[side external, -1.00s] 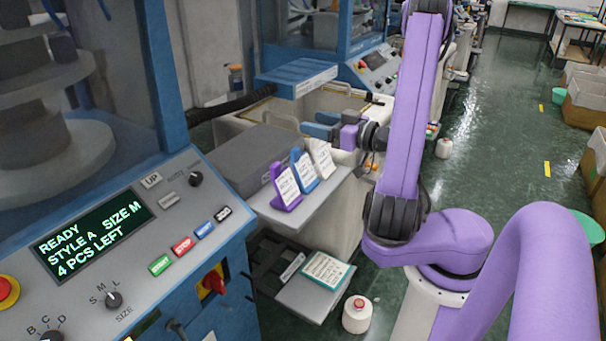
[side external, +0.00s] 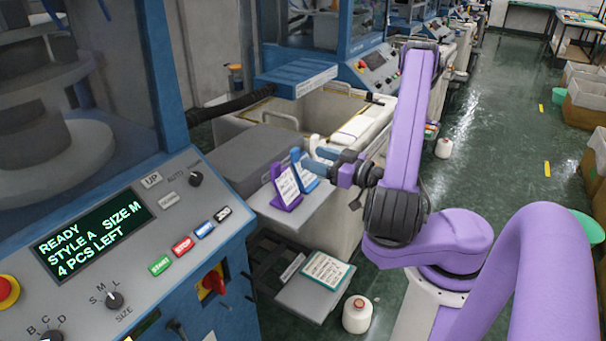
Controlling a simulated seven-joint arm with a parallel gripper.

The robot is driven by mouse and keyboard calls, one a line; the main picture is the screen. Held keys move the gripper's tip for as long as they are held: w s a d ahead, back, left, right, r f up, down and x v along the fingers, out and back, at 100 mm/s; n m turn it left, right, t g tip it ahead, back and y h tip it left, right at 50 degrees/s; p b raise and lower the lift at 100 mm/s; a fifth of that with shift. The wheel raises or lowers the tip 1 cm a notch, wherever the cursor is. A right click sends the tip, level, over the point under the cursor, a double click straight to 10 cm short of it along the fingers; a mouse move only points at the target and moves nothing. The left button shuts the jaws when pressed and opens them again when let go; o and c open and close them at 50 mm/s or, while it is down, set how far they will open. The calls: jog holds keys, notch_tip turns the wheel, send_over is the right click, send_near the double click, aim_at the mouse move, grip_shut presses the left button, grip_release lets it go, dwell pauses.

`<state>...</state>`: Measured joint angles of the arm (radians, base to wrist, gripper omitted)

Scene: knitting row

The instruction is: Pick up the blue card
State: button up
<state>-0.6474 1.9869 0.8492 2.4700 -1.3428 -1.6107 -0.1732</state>
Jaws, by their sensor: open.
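The blue card (side external: 304,178) stands upright on the grey shelf (side external: 297,219), a white printed sheet on its front. A purple card (side external: 287,188) stands just left of it. A white card (side external: 318,145) is behind my gripper and mostly hidden. My gripper (side external: 313,161) is open, its blue-grey fingers pointing left at the upper right edge of the blue card. The fingers overlap the card in the picture. I cannot tell whether they touch it or stand around it.
A control panel (side external: 130,270) with a lit display stands at the front left. A grey box (side external: 242,155) is behind the cards on the left. A lower shelf holds a teal-edged card (side external: 325,270); a white cone (side external: 357,315) stands near it.

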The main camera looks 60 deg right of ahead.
aim_at(298, 152)
jog(key=shift+w, duration=3.5)
grip_shut()
